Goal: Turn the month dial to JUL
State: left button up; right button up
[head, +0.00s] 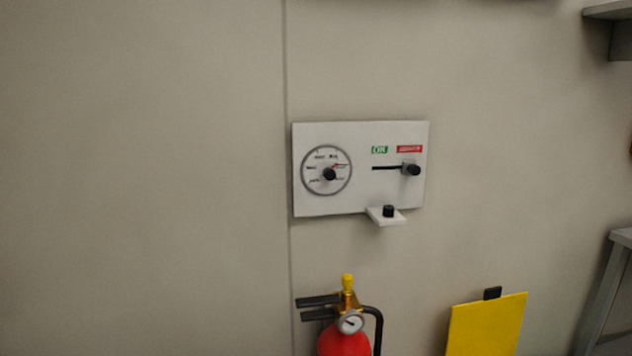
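The month dial (326,171) is a round, grey-rimmed face on the left half of a white wall panel (362,205). Small month labels ring the face, too small to read surely, so I cannot tell which one the pointer marks. Neither of my grippers is in view, and nothing covers the dial.
The panel also holds a slider knob (413,170) at the right of its slot, under a red label, beside a green OK label (379,150). A small shelf with a black knob (389,211) juts out below. A red extinguisher (343,342) and yellow board (487,326) stand lower.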

aim_at(329, 174)
jog(key=u, duration=0.8)
jog(key=i, duration=0.55)
jog(key=z, duration=0.9)
